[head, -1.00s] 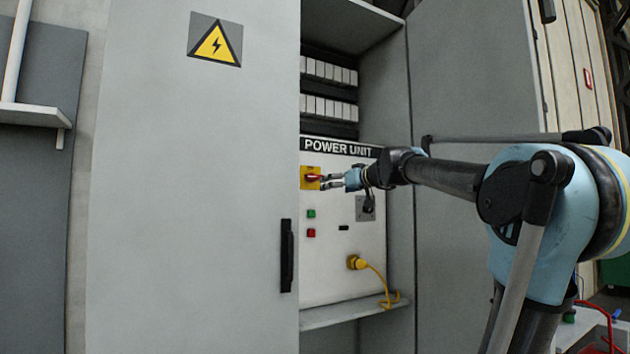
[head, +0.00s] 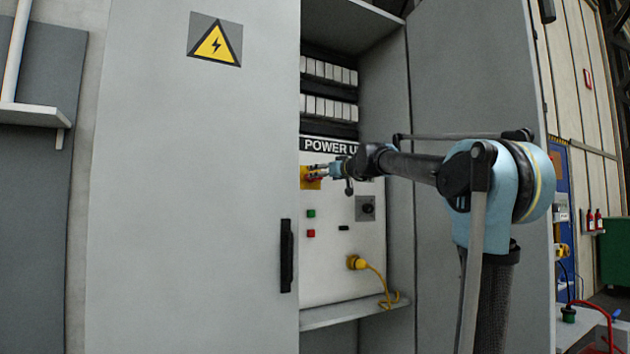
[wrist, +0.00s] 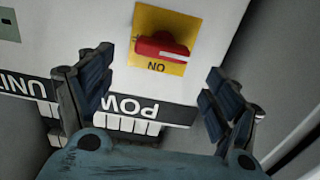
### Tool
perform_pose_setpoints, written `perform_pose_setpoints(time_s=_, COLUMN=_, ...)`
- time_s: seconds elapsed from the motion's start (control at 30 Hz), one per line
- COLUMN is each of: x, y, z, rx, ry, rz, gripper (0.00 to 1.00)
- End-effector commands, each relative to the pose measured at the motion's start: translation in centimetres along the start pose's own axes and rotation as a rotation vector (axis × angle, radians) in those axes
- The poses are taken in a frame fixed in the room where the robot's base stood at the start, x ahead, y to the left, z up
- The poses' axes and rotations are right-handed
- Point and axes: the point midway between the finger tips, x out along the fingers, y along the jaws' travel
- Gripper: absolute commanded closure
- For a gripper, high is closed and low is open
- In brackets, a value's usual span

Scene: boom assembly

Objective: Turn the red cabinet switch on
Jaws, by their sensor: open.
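The red switch (wrist: 160,47) is a rotary handle on a yellow plate (wrist: 183,21). In the wrist view its handle lies nearly level across the plate, with the word ON upside down just below it. My gripper (wrist: 158,70) is open, one finger to each side of the switch's line and below it in the picture, apart from the handle. In the head view my gripper (head: 322,172) is in front of the yellow plate (head: 308,184) at the upper left of the power panel and hides most of the red handle.
The panel (head: 330,264) sits inside an open grey cabinet. Below the switch are a green button (head: 311,213), a red button (head: 311,233) and a yellow plug (head: 356,262) with a cable. The closed left door (head: 190,180) stands close beside the panel.

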Motion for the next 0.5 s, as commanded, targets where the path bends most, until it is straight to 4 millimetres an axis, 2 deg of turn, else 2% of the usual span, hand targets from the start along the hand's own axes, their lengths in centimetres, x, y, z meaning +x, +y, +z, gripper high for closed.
perform_pose_setpoints(time_s=0.3, x=4.7, y=-0.1, z=0.0, rx=0.000, ry=0.000, rz=-0.002, gripper=0.18)
perform_pose_setpoints(time_s=0.5, x=6.8, y=0.0, z=0.0, rx=0.000, ry=0.000, rz=-0.001, gripper=0.18)
